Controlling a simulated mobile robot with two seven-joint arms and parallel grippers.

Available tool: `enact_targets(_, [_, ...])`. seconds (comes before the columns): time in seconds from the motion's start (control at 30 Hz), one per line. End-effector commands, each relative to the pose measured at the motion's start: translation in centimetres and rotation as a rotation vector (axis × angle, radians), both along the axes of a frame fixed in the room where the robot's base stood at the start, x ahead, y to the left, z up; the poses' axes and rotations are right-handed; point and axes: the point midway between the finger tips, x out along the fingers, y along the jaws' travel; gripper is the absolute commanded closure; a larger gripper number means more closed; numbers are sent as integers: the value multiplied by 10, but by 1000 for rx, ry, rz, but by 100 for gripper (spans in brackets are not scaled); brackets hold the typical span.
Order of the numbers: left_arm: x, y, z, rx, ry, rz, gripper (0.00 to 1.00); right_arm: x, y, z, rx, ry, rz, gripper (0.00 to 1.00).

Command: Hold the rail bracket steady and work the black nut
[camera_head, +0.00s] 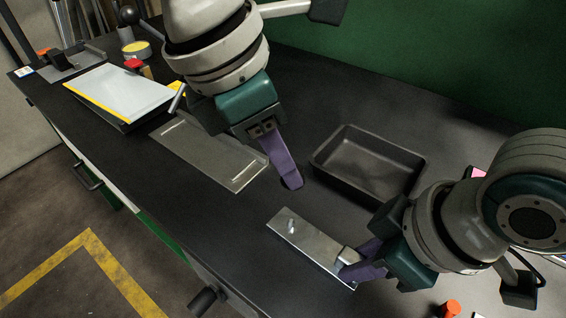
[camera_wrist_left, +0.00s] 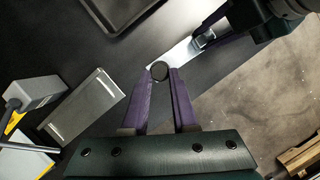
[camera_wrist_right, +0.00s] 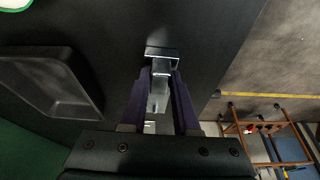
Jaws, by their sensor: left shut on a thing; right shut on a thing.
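The rail bracket (camera_head: 305,238) is a flat silver metal plate near the table's front edge, with a small upright stud on its left part and a raised block at its right end. My right gripper (camera_head: 352,265) is shut on that right end; the bracket also shows between its purple fingers in the right wrist view (camera_wrist_right: 162,53). My left gripper (camera_head: 289,181) is shut on the round black nut (camera_wrist_left: 159,71), which sits between its fingertips. In the head view the nut is mostly hidden by the fingers, behind the bracket's left end and apart from the stud.
A black tray (camera_head: 330,155) stands behind the bracket. A grey metal plate (camera_head: 205,152) lies left of my left gripper. A white board with a yellow edge (camera_head: 120,93), a yellow-topped can (camera_head: 136,48) and other items are further left. An orange cap (camera_head: 450,308) is at the bottom right.

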Motion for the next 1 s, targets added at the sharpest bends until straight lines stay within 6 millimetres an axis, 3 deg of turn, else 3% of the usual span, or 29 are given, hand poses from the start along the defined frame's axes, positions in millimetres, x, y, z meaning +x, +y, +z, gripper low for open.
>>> enact_targets(0.17, [0,0,0,-1,0,0,100,-1,-1,-1,-4,3,0,100])
enact_targets(0.2, [0,0,0,-1,0,0,100,-1,-1,-1,-4,3,0,68])
enact_targets(0.5, [0,0,0,-1,0,0,100,0,0,-1,-2,1,0,36])
enact_targets(0.83, [0,0,0,-1,0,0,100,0,-1,4,0,-1,0,36])
enact_targets(1.0, [0,0,0,-1,0,0,100,-4,-7,24,0,-3,0,36])
